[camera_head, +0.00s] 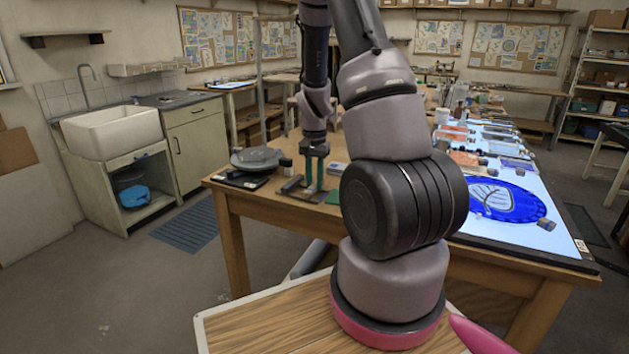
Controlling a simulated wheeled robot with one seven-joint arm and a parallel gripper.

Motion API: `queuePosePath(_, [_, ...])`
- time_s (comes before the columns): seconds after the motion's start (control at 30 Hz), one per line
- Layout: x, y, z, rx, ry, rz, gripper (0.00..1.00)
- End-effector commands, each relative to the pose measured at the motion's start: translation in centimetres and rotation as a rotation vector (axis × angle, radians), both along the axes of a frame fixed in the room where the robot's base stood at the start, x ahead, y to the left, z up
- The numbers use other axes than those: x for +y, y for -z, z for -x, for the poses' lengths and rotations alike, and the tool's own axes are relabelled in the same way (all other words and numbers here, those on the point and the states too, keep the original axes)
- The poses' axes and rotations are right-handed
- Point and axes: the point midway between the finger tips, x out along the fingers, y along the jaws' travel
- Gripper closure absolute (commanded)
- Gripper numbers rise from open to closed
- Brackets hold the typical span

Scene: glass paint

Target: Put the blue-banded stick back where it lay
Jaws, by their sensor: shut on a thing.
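My gripper (313,188) points down over the left part of the wooden table (262,190), its teal fingers close to the tabletop. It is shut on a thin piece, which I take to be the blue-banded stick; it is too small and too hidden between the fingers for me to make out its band. A dark short bar (291,184) lies just left of the fingers. I cannot tell whether the held piece touches the table.
A grey round turntable-like thing (256,159) and a dark flat tray (241,180) stand left of the gripper. A small dark jar (285,167) is behind it. A lit panel (530,238) with a blue oval glass piece (508,203) fills the right; my arm hides the table's middle.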

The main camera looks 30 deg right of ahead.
Motion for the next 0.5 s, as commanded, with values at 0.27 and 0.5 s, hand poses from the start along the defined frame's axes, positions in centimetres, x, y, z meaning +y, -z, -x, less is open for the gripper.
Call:
queuePosePath(0.27, [-0.01, 0.29, 0.01, 0.0, 0.0, 0.0, 1.0])
queuePosePath(0.5, [-0.01, 0.41, -0.01, 0.0, 0.0, 0.0, 0.39])
